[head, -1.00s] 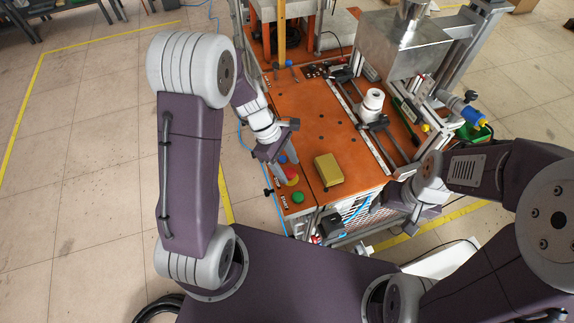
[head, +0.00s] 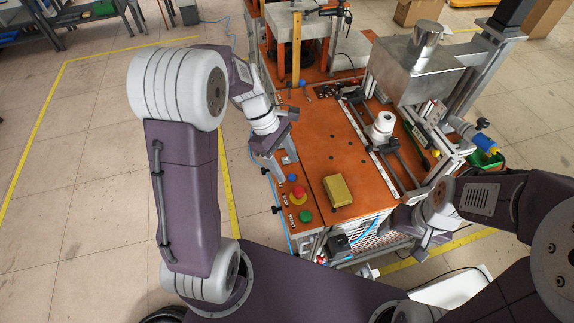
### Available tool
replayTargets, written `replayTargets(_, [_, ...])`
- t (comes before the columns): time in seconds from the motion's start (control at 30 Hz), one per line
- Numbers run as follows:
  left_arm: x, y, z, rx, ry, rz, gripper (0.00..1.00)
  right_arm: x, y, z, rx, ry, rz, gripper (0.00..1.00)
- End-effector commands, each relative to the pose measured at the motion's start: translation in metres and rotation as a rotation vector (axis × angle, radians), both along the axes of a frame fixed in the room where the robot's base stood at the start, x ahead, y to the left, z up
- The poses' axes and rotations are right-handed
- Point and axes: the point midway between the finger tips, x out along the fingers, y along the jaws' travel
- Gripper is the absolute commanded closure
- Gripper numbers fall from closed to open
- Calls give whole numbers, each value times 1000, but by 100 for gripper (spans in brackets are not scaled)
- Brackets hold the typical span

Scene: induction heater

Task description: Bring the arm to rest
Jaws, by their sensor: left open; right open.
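My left gripper (head: 278,163) hangs over the left edge of the orange worktop, close to the blue button (head: 291,178). It points down and its jaws look empty. My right gripper (head: 421,245) is at the front right corner of the heater bench, low beside the worktop's edge, partly hidden by its own wrist. It also looks empty. The induction heater bench has an orange worktop (head: 318,125) with a red emergency knob (head: 298,192) and a green button (head: 305,216) at its front left.
A yellow-brown box (head: 337,191) sits on the worktop's front. A white cylindrical part (head: 382,126) stands by the rails at the right. A metal housing (head: 412,68) rises behind it. Floor at the left is clear.

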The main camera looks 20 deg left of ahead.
Motion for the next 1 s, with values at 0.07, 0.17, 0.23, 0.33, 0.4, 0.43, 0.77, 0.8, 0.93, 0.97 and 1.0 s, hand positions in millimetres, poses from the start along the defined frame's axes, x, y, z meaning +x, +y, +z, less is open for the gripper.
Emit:
replayTargets(0.07, [0,0,0,0,0,0,43,0,0,0,0,0,0,23])
replayTargets(0.17, [0,0,0,0,0,0,43,0,0,0,0,0,0,23])
replayTargets(0.23, [0,0,0,0,0,0,43,0,0,0,0,0,0,23])
replayTargets(0.33, [1,-8,7,3,-23,-25,43,0,0,0,0,0,0,23])
replayTargets(0.4, [-18,-20,17,17,-34,-79,43,0,0,0,0,0,0,23])
replayTargets(0.43, [-33,-21,15,44,-40,-125,43,0,0,0,0,0,0,23])
replayTargets(0.77, [-102,29,-36,317,-374,-1210,43,0,0,0,0,0,0,23])
replayTargets(0.8, [-97,30,-36,329,-400,-1267,43,0,0,0,0,0,0,23])
replayTargets(0.93, [-93,30,-35,333,-422,-1330,43,0,0,0,0,0,0,23])
replayTargets(0.97, [-93,30,-35,333,-421,-1330,43,0,0,0,0,0,0,23])
replayTargets(1.0, [-93,30,-35,332,-422,-1329,43,0,0,0,0,0,0,23])
